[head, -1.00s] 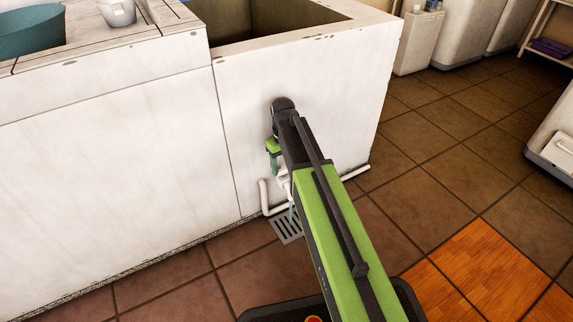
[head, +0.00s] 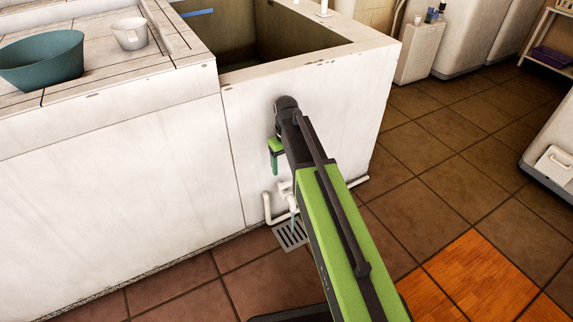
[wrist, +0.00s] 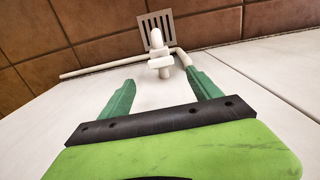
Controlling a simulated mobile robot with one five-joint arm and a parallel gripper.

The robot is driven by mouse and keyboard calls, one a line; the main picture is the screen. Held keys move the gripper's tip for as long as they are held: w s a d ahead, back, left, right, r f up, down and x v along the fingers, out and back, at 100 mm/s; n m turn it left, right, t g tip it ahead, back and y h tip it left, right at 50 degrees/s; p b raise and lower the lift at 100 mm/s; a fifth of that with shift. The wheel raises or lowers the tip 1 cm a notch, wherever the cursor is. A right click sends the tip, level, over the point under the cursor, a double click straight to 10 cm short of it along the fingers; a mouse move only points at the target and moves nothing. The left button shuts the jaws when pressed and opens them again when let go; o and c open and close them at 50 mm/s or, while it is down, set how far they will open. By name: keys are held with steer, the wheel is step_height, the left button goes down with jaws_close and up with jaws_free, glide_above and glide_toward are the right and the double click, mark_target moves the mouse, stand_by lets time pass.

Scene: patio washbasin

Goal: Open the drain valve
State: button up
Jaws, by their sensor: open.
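The drain valve is a white fitting (head: 285,188) on white piping low on the basin's front wall, partly hidden behind my arm in the head view. In the wrist view the valve (wrist: 159,62) stands out from the wall, with a rounded white end and a block-like body. My gripper (head: 276,164) is above the valve, close to the wall, with a green finger pointing down. In the wrist view my gripper (wrist: 160,76) is open, its two green fingers spread apart and nothing between them. The valve shows just beyond the fingertips, between their lines. I cannot tell whether they touch it.
A slotted floor drain (head: 290,236) lies below the valve. White pipe (head: 267,208) runs along the wall's foot. The washbasin (head: 310,100) stands ahead, with a teal bowl (head: 42,60) and a white cup (head: 131,34) on its counter. Tiled floor (head: 440,180) is clear on the right.

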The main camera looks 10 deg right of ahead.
step_height(320, 180, up, 9)
steer(key=p, duration=0.7)
steer(key=shift+w+f, duration=0.1)
steer(key=shift+f, duration=0.05)
steer(key=s+d+m, duration=0.2)
steer(key=s+m, duration=0.1)
steer(key=s, duration=1.3)
step_height(320, 180, up, 38)
steer(key=p, duration=3.8)
steer(key=shift+w+a+m, duration=0.15)
steer(key=shift+w+m, duration=0.1)
steer(key=shift+m, duration=0.15)
